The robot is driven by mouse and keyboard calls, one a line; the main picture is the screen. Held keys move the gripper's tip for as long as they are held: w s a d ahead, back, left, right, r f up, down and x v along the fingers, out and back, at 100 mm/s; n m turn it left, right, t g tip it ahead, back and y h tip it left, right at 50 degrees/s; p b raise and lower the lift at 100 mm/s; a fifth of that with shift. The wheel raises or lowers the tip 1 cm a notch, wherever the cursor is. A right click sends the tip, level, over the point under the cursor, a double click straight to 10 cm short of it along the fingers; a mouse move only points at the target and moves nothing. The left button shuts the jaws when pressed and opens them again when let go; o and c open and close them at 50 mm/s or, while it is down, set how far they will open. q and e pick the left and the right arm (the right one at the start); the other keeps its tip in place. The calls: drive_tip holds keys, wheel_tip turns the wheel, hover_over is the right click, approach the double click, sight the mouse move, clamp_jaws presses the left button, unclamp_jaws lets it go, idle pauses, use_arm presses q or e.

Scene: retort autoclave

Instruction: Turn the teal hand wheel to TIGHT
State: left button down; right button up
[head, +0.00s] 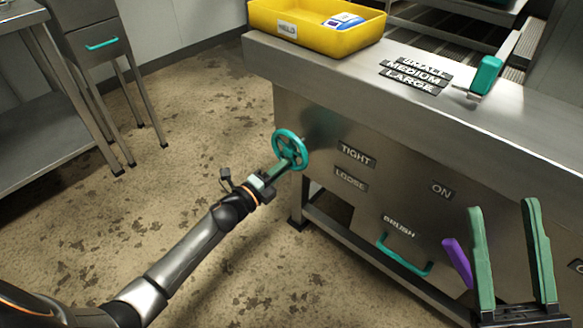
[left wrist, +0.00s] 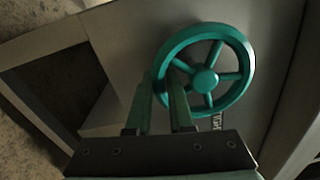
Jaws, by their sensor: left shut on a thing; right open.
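The teal hand wheel (head: 291,138) is mounted on the left part of the steel front panel, left of the TIGHT label (head: 356,153) and the LOOSE label (head: 350,180). My left gripper (head: 285,164) is shut on the lower rim of the wheel in the head view. The left wrist view shows the wheel's hub and spokes (left wrist: 204,79), with the fingers (left wrist: 162,88) at its left rim. The TIGHT label is mostly hidden there. My right gripper (head: 503,204) is open and empty at the lower right of the head view.
A yellow bin (head: 300,33) stands on the counter. A teal-handled lever (head: 486,76) is beside the SMALL, MEDIUM and LARGE labels. A teal BRUSH handle (head: 404,258) and a purple piece (head: 457,263) are low on the panel.

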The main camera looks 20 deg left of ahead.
use_arm(q)
drive_tip(key=m, duration=0.1)
drive_tip(key=a+m, duration=0.1)
drive_tip(key=shift+w+m, duration=0.2)
drive_tip(key=shift+m, duration=0.2)
drive_tip(key=shift+w+a+r+m+b, duration=0.15)
drive_tip(key=shift+a+m+b, duration=0.1)
drive_tip(key=shift+m, duration=0.45)
drive_tip(key=shift+w+a+r+m+b, duration=0.15)
drive_tip(key=shift+a+m, duration=0.1)
drive_tip(key=shift+m, duration=0.45)
drive_tip(key=shift+s+a, duration=0.1)
drive_tip(key=c, duration=1.1)
unclamp_jaws()
drive_tip(key=shift+r, duration=0.1)
drive_tip(key=shift+p+v, duration=1.55)
drive_tip(key=shift+v, duration=4.7)
